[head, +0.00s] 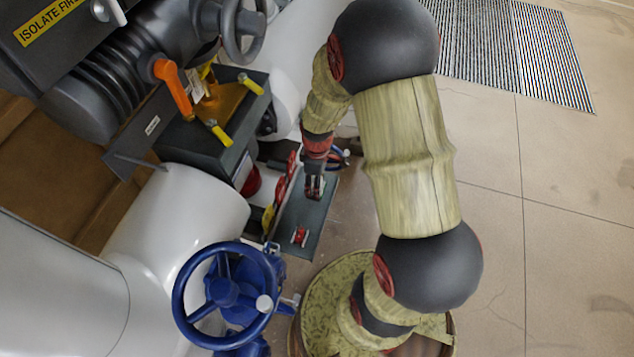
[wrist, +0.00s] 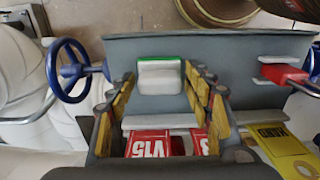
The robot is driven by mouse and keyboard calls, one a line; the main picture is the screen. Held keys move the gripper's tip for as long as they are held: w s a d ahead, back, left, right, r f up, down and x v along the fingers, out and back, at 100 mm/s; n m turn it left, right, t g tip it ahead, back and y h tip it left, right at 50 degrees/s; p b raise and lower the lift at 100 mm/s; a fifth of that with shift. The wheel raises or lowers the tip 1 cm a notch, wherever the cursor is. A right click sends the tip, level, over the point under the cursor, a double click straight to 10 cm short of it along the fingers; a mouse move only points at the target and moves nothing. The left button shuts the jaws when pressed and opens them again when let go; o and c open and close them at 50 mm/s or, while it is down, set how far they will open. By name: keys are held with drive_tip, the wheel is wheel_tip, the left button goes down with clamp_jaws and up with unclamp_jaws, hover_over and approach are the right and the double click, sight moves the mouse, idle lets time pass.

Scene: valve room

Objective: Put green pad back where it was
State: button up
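A pale grey-white block with a thin green upper edge (wrist: 160,77) shows in the wrist view, against a dark grey tray surface (wrist: 230,52). The green edge is the only green I see on it, so I cannot be sure that it is the green pad. My gripper (wrist: 159,74) has its yellow fingers spread, one on each side of the block, with narrow gaps visible. In the head view my gripper (head: 315,190) is over the grey tray (head: 322,215) beside the pipework. The block cannot be made out there.
A red block (wrist: 284,75) lies on the tray at right, also seen in the head view (head: 300,236). A red V15 tag (wrist: 148,145) and a yellow tag (wrist: 287,150) are near my gripper. A blue handwheel (head: 228,293) stands close to the tray. Open floor (head: 560,170) lies right.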

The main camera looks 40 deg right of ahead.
drive_tip(key=shift+o, duration=0.8)
drive_tip(key=shift+r, duration=0.1)
drive_tip(key=s+a+r+m+t+p, duration=0.1)
drive_tip(key=s+a+r+m+p, duration=0.15)
drive_tip(key=r, duration=1.15)
drive_tip(key=s+a+r+m+t+p, duration=0.15)
drive_tip(key=a+r, duration=0.25)
drive_tip(key=r, duration=1.1)
drive_tip(key=s+a+r+m+t, duration=0.3)
drive_tip(key=s+a+r, duration=0.2)
drive_tip(key=s+r, duration=0.3)
drive_tip(key=shift+s+a+r+m, duration=0.2)
drive_tip(key=shift+r+m, duration=0.1)
drive_tip(key=shift+r, duration=0.2)
drive_tip(key=shift+c, duration=0.4)
